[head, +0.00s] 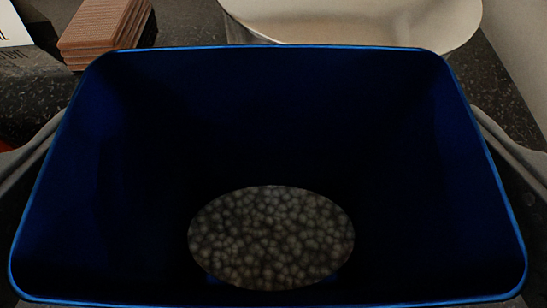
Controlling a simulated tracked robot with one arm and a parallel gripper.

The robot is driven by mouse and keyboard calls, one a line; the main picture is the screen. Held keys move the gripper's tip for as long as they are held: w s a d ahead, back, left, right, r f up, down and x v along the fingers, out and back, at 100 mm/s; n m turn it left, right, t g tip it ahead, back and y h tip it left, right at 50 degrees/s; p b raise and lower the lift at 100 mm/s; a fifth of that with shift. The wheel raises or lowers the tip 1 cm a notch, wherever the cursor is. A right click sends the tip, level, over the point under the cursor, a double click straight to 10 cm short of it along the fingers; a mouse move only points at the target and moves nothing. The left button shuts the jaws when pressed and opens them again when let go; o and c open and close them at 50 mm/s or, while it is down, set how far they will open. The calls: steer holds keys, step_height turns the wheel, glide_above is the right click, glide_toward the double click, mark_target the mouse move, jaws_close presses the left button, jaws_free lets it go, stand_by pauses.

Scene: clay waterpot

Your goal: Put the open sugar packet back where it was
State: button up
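The open sugar packet (275,90) is a dark blue open-topped box with a bright blue rim. It fills most of the head view, with its mouth facing the camera. An oval patch of grey, grainy contents (271,237) shows low inside it. My gripper (270,125) has one grey finger along the packet's left side and one along its right side, and appears shut on it. The fingertips and the packet's outer walls and underside are hidden, so I cannot tell whether it touches the surface below.
A stack of brown ribbed slabs (104,27) lies at the upper left. A white and dark box with lettering (12,28) stands at the left edge. A pale round dish (370,22) is beyond the packet. Dark speckled counter (505,98) shows bare at the right.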

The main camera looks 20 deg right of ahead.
steer(key=p+v, duration=0.1)
steer(key=v, duration=0.9)
steer(key=shift+p, duration=0.3)
steer(key=shift+s+a+r, duration=0.1)
steer(key=shift+s, duration=0.05)
steer(key=a+r+n+t+y, duration=0.1)
steer(key=a+r, duration=0.4)
steer(key=r, duration=0.6)
steer(key=a+r+n+t+y, duration=0.1)
steer(key=a+r, duration=0.4)
steer(key=r, duration=0.7)
steer(key=s+a+r, duration=0.3)
steer(key=s+r, duration=0.3)
steer(key=r, duration=0.3)
steer(key=s+a+r+n+y, duration=0.1)
steer(key=s+a+r, duration=0.2)
steer(key=s+r, duration=0.3)
step_height(320, 180, up, 3)
steer(key=shift+a+f+t+y, duration=0.15)
steer(key=shift+a+t+y, duration=0.15)
steer(key=shift+s, duration=0.15)
